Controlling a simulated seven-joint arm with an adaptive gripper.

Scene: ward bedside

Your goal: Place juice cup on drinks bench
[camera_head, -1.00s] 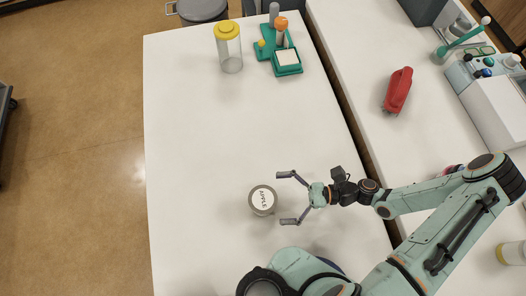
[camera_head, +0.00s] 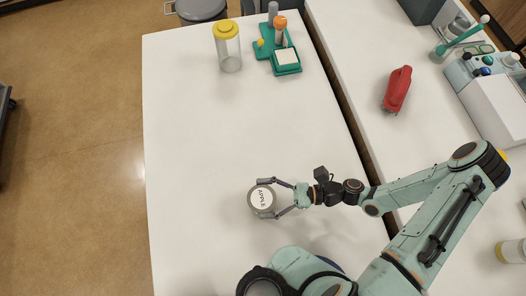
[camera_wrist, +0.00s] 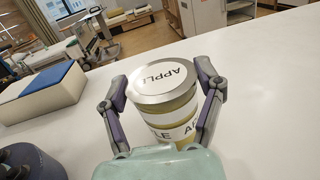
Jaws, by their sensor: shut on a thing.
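The juice cup (camera_head: 261,198) is a short round cup with a grey rim and a white lid marked "APPLE". It stands upright on the white bench in the head view. It also shows in the wrist view (camera_wrist: 164,88), where its side has a white label band and yellowish parts. My gripper (camera_head: 268,197) is shut on the cup, one finger on each side. In the wrist view my gripper (camera_wrist: 163,105) shows both fingers against the cup's sides. The cup's underside is hidden, so I cannot tell whether it still touches the bench.
A clear jar with a yellow lid (camera_head: 229,50) and a green stand (camera_head: 284,58) are at the far end of the white bench (camera_head: 200,130). A red stapler-like thing (camera_head: 397,88) lies on the right-hand counter, past a dark gap. The bench's middle is clear.

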